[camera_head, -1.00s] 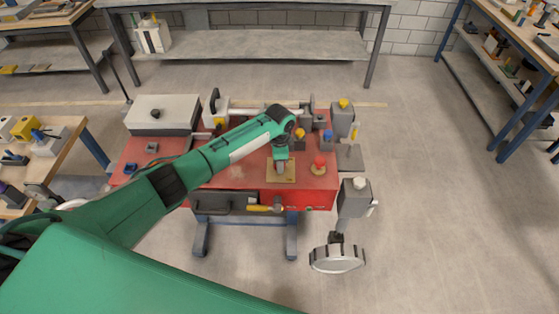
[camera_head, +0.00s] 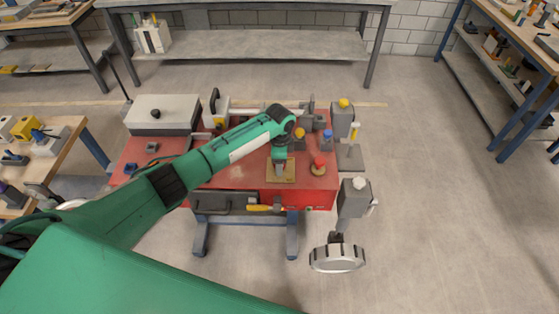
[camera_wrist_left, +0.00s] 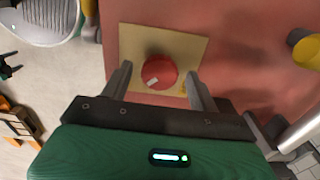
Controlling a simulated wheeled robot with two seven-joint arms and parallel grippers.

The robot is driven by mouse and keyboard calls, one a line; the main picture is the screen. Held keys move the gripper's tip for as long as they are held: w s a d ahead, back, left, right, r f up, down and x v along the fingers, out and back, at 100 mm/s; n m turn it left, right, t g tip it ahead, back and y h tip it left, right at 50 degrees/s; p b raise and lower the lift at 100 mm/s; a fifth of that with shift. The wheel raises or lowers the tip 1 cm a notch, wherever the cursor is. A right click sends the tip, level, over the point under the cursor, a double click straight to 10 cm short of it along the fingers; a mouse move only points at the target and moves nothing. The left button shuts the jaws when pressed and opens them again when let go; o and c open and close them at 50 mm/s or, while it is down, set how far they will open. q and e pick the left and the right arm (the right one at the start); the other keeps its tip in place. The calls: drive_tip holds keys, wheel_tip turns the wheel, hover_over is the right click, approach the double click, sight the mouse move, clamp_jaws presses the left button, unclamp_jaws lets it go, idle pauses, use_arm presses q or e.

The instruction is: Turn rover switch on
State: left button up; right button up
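The rover switch appears to be a round red knob (camera_wrist_left: 160,72) with a white mark, on a tan plate (camera_wrist_left: 128,42). In the head view the tan plate (camera_head: 289,178) lies on the red bench top (camera_head: 235,177), and my wrist hides the knob. My left gripper (camera_wrist_left: 160,85) points down over the plate, with one finger on each side of the knob. The fingers are apart, with gaps visible beside the knob; contact is not visible. My right gripper is not in view.
A red button (camera_head: 319,163) stands right of the plate. Yellow-tipped (camera_head: 300,132) and blue-tipped (camera_head: 327,137) controls stand behind it. A grey box (camera_head: 162,113) sits at the back left. A grey post (camera_head: 354,198) with a round pad (camera_head: 337,258) stands front right.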

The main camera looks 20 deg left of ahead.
use_arm(q)
wheel_tip(320, 180, up, 14)
drive_tip(key=b, duration=0.3)
drive_tip(key=shift+b, duration=0.3)
drive_tip(key=shift+f, duration=0.1)
